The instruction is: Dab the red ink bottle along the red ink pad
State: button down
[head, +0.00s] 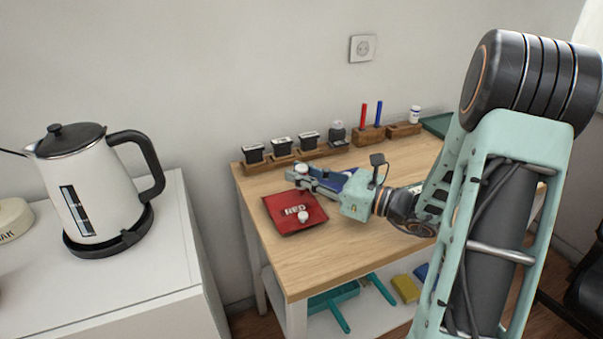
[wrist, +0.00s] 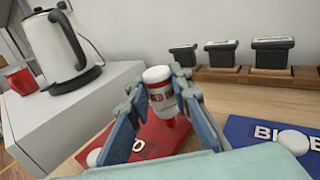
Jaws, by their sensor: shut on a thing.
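I cannot tell whether the tip touches the pad. My fingers hide part of the pad in the wrist view.
A blue ink pad (wrist: 240,126) lies right of the red one in the wrist view. Several black stamps (head: 281,144) stand in a wooden rack at the back, beside red and blue sticks (head: 363,117) and a small white bottle (head: 414,114). A kettle (head: 85,180) stands on the white cabinet at left.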

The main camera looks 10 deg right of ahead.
jog(key=shift+f, duration=0.1)
jog(key=shift+r+p, duration=1.45)
jog(key=shift+r, duration=0.05)
notch_tip(320, 180, up, 4)
jog(key=p, duration=0.4)
jog(key=shift+s+d, duration=0.1)
